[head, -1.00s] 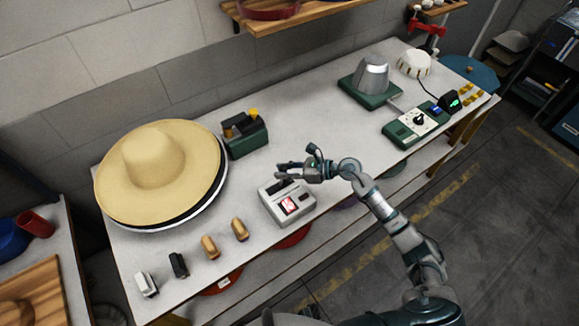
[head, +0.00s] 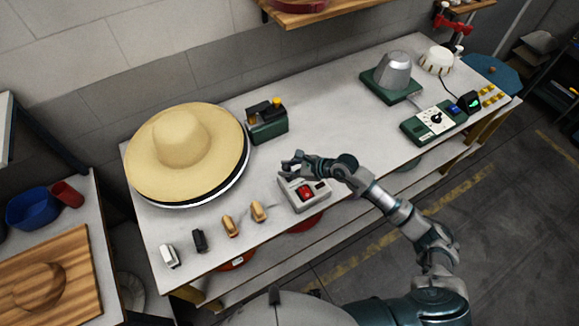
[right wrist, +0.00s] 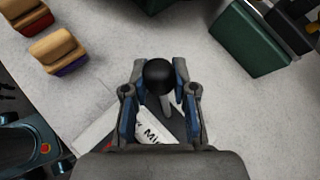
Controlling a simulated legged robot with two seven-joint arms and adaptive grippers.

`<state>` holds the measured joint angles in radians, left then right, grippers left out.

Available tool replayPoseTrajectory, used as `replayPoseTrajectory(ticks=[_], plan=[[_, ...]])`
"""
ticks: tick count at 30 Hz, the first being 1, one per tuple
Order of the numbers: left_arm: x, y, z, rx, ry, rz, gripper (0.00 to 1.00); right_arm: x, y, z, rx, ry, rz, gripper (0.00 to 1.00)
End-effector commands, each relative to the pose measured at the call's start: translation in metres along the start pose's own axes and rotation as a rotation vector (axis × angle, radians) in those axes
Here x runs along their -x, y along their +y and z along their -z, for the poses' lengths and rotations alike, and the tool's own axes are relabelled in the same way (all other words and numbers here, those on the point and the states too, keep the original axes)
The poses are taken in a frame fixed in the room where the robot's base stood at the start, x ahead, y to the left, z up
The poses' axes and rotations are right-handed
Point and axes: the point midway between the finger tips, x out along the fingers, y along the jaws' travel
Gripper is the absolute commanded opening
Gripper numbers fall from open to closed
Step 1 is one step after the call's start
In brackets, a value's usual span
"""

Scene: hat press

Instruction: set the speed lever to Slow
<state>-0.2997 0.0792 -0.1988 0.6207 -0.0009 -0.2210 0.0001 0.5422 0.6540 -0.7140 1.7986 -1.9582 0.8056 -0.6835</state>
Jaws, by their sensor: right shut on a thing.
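The speed lever shows in the right wrist view as a black ball knob (right wrist: 159,76) on a pale stem. It rises from a box whose label (right wrist: 152,131) is only partly readable, with "Mi" showing. In the head view this is a small light grey box (head: 318,198) with a red display, near the table's front edge. My right gripper (head: 292,165) is over the box's back left part. In the right wrist view its fingers (right wrist: 158,70) are shut around the knob, one on each side. The lever's setting cannot be read. My left gripper is out of view.
A straw hat (head: 183,140) lies at the left, with a green box (head: 267,121) beside it. Several small blocks (head: 229,226) line the front edge. A green base with a metal form (head: 395,72) and a dial panel (head: 436,121) stand at the right. The middle back is clear.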

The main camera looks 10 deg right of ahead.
Motion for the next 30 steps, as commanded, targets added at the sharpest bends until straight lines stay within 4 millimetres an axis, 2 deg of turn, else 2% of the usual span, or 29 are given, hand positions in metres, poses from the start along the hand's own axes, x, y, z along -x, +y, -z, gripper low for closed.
replayPoseTrajectory(ticks=[3, 17, 18, 20, 21, 30], plan=[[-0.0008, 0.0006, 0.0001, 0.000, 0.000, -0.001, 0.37, -0.0035, 0.0053, 0.0024, -0.005, 0.004, -0.009, 0.00], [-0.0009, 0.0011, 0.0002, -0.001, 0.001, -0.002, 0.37, -0.0046, 0.0067, 0.0027, -0.006, 0.006, -0.011, 0.00], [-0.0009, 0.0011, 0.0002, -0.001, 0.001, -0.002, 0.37, -0.0045, 0.0067, 0.0027, -0.006, 0.006, -0.011, 0.34], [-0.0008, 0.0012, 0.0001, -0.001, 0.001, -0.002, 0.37, -0.0041, 0.0062, 0.0025, -0.006, 0.005, -0.010, 0.49], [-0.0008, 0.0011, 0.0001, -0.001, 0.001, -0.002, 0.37, -0.0038, 0.0058, 0.0022, -0.005, 0.005, -0.009, 0.53], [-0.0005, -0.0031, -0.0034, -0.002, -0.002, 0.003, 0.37, -0.0003, 0.0040, 0.0011, -0.002, 0.003, -0.004, 0.53]])
